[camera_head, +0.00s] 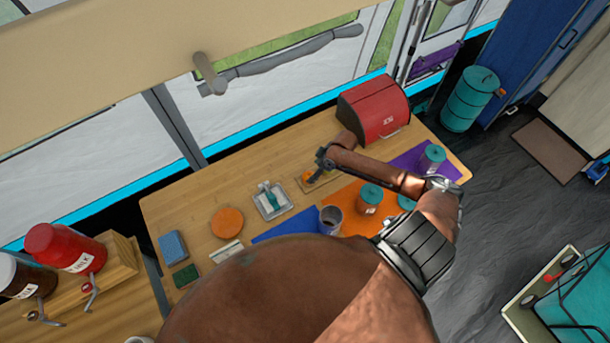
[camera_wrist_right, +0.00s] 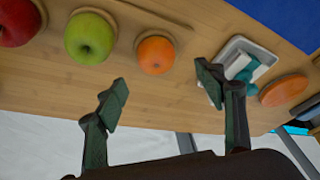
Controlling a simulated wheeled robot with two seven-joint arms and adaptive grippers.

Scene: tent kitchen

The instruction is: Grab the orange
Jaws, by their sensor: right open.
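The orange (camera_wrist_right: 155,55) lies in the right wrist view, at the edge of a wooden board (camera_wrist_right: 140,18), beyond my open fingertips and between them sideways. In the head view the orange (camera_head: 309,176) is partly visible just below my right gripper (camera_head: 321,160). In the wrist view my right gripper (camera_wrist_right: 163,92) has its two fingers spread, with nothing between them; the orange appears apart from both. The left gripper does not show.
A green apple (camera_wrist_right: 90,38) and a red apple (camera_wrist_right: 18,22) sit left of the orange in the wrist view. A red bread box (camera_head: 373,110) stands behind the arm; canisters (camera_head: 369,198) stand in front.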

